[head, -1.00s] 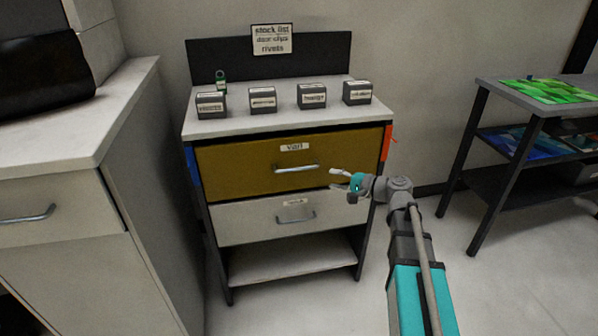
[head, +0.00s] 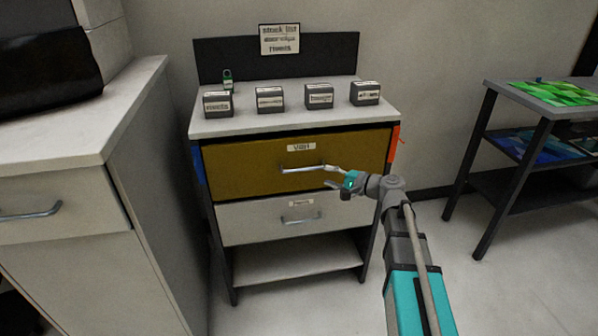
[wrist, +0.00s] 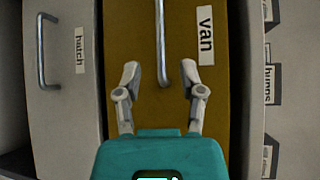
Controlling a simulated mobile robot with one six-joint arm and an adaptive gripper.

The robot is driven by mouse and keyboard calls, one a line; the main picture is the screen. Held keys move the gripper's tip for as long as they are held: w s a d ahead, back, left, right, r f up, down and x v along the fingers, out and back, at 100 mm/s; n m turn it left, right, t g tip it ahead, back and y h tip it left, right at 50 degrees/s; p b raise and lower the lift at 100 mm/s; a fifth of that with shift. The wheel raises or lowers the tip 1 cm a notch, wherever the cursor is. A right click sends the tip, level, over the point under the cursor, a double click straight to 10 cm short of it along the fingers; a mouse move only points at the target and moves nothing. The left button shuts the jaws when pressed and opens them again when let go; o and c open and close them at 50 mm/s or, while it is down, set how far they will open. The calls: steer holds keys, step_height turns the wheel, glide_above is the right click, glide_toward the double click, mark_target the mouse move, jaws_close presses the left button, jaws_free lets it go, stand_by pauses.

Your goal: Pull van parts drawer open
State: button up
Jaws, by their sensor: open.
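The van drawer (head: 255,172) is the upper, ochre-brown drawer of the cabinet and looks closed. It carries a "van" label (head: 301,147) and a metal bar handle (head: 301,169). My gripper (head: 330,176) is at the right end of this handle. In the wrist view the drawer front (wrist: 180,110) fills the middle, and the handle (wrist: 161,45) runs up the picture. My open gripper (wrist: 161,78) has one finger on each side of the handle's near end, with visible gaps. Whether a finger touches the handle cannot be told.
A pale lower drawer (head: 265,222) with its own handle (head: 301,218) sits below; its label reads "hatch" in the wrist view. Several small labelled boxes (head: 270,99) stand on the cabinet top. A white counter (head: 75,130) stands left, a dark shelf table (head: 490,170) right.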

mark_target(305, 170)
steer(key=b+x, duration=0.1)
steer(key=x, duration=0.8)
steer(key=shift+w+a+f, duration=0.1)
steer(key=shift+w+a, duration=0.1)
steer(key=shift+a, duration=0.15)
